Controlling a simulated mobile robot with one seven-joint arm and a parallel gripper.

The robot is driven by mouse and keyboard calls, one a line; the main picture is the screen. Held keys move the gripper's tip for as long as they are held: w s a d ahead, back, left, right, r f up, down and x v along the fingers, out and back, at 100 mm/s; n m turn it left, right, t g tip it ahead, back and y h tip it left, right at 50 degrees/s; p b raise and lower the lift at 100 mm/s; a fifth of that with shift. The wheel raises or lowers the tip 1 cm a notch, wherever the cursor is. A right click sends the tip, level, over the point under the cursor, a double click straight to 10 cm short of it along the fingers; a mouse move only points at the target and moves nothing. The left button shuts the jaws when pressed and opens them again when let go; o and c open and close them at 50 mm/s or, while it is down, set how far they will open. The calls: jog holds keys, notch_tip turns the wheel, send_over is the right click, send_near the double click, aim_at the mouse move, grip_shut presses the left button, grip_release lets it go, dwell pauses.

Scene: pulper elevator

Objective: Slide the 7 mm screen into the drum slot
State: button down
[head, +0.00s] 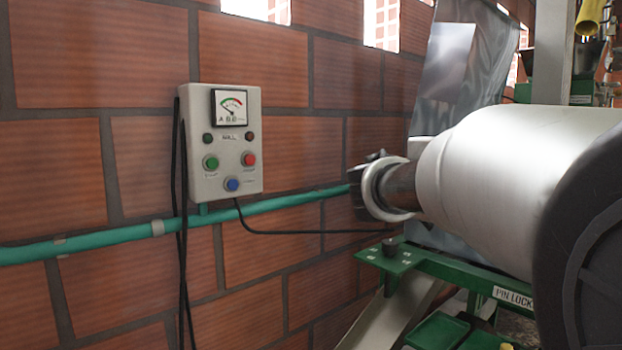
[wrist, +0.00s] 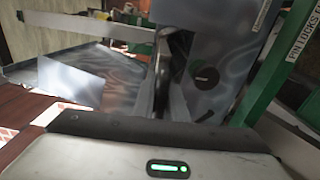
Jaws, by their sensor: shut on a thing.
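In the wrist view my gripper (wrist: 166,95) reaches forward from its pale body, which fills the bottom edge. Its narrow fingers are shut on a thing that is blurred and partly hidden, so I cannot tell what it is. Just beyond the fingers, to the right, is a grey metal plate (wrist: 228,75) with a dark round spot. I cannot tell whether it is the 7 mm screen or part of the machine. In the head view my pale arm hides the fingers and whatever they hold. I cannot make out the drum slot in either view.
A green frame labelled PIN LOCK (head: 460,275) runs below my arm, and a green post (wrist: 275,65) stands close on the right. A shiny metal sheet (head: 465,95) rises behind my arm. A control box (head: 222,145) and a green pipe (head: 100,242) are on the brick wall.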

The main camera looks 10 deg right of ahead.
jog(key=shift+s+a+r+b, duration=0.1)
jog(key=shift+r+b, duration=0.2)
jog(key=shift+r, duration=0.05)
jog(key=shift+d, duration=0.2)
dwell(0.4)
jog(key=shift+w+d+f, duration=0.1)
jog(key=shift+w+d, duration=0.3)
jog(key=shift+d, duration=0.05)
jog(key=shift+s+a+b, duration=0.2)
jog(key=shift+a+b, duration=0.1)
jog(key=shift+b, duration=0.25)
jog(key=shift+f+b, duration=0.2)
jog(key=shift+b, duration=0.8)
dwell(1.2)
